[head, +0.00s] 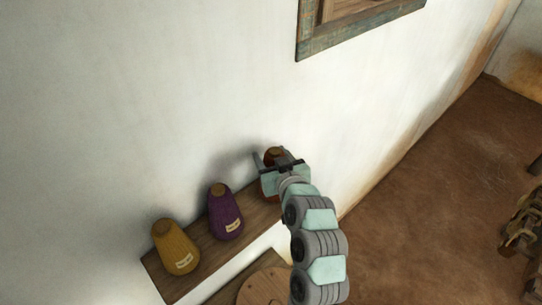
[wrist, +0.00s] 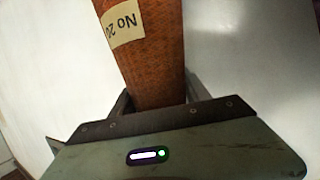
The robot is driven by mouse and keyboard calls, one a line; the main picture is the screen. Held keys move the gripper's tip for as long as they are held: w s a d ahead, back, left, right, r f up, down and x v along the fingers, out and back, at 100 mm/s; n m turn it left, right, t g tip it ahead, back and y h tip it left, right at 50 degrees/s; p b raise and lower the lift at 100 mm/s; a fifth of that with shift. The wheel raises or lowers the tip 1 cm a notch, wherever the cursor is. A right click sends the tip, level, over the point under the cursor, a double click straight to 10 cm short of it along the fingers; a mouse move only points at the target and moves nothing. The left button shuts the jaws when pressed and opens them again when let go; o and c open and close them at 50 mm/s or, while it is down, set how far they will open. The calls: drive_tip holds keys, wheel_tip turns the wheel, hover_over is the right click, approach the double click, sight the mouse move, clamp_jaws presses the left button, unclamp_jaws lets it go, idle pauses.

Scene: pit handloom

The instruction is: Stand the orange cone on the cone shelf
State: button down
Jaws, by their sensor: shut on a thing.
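The orange cone (wrist: 152,62) fills the upper middle of the wrist view, with a pale label reading "No 2" and a cut-off digit. My gripper (wrist: 155,100) is shut on it, one finger on each side. In the head view my gripper (head: 272,163) is at the right end of the wooden cone shelf (head: 190,268), close to the wall.
A purple cone (head: 225,212) and a yellow cone (head: 175,248) stand upright on the shelf, left of my gripper. A round wooden piece (head: 265,288) lies below the shelf. A framed window (head: 360,22) is in the wall above. Brown floor (head: 430,200) is open at right.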

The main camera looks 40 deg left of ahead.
drive_tip(key=c, duration=0.8)
unclamp_jaws()
